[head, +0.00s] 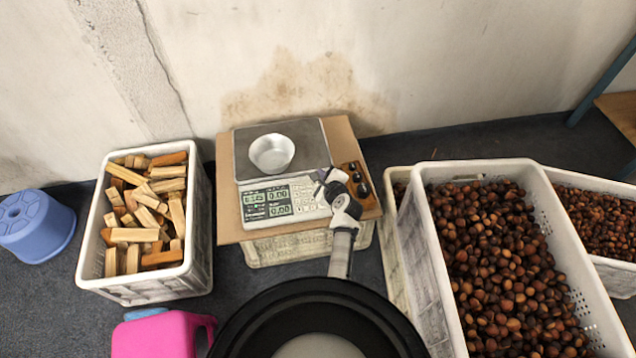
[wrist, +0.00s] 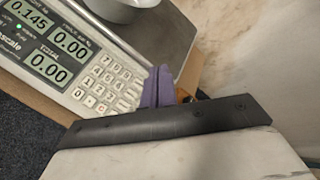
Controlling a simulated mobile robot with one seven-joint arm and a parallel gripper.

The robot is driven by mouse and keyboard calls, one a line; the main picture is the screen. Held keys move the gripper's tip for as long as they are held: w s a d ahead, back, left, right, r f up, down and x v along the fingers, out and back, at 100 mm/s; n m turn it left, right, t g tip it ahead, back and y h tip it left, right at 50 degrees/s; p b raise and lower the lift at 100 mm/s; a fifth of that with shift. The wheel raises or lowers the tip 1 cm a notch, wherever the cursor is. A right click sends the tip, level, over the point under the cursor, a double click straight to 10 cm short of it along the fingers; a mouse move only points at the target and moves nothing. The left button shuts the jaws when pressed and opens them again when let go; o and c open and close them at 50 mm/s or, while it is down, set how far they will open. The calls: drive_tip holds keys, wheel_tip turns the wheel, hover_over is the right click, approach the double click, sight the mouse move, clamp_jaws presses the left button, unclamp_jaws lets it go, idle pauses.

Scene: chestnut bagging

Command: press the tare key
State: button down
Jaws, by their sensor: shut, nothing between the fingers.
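In the wrist view the scale's display (wrist: 50,40) shows 0.145, 0.00 and 0.00. The keypad (wrist: 108,82) is at the right of the display; its key labels are too small to read surely, so I cannot tell which is the tare key. My gripper (head: 322,183) is over the right side of the keypad and hides some keys. In the wrist view its purple fingers (wrist: 158,86) are together and empty; I cannot tell whether they touch a key.
A wooden holder (head: 368,203) with dark round pieces is close right of my gripper. A crate of wood blocks (head: 84,266) stands left, a crate of chestnuts (head: 420,236) right. A blue stool (head: 38,228) and pink container (head: 155,337) are on the floor. The wall is behind.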

drive_tip(key=f+b, duration=0.2)
drive_tip(key=w+f+b, duration=0.1)
drive_tip(key=f+b, duration=0.2)
drive_tip(key=w+f+b, duration=0.1)
drive_tip(key=f+b, duration=0.1)
drive_tip(key=b, duration=0.1)
drive_tip(key=shift+w+a+f, duration=0.2)
drive_tip(key=shift+w+f, duration=0.05)
drive_tip(key=shift+f, duration=0.1)
drive_tip(key=shift+w+f+b, duration=0.15)
drive_tip(key=shift+f+b, duration=0.15)
drive_tip(key=shift+b, duration=0.15)
idle(1.4)
drive_tip(key=shift+w+a+f, duration=0.1)
drive_tip(key=shift+w+f, duration=0.05)
drive_tip(key=shift+f, duration=0.25)
drive_tip(key=shift+w+f+b, duration=0.1)
drive_tip(key=shift+f+b, duration=0.2)
drive_tip(key=shift+b, duration=0.15)
idle(0.4)
drive_tip(key=shift+r, duration=0.1)
drive_tip(key=shift+s+r+p, duration=0.3)
drive_tip(key=shift+r+p, duration=0.3)
drive_tip(key=shift+p, duration=0.25)
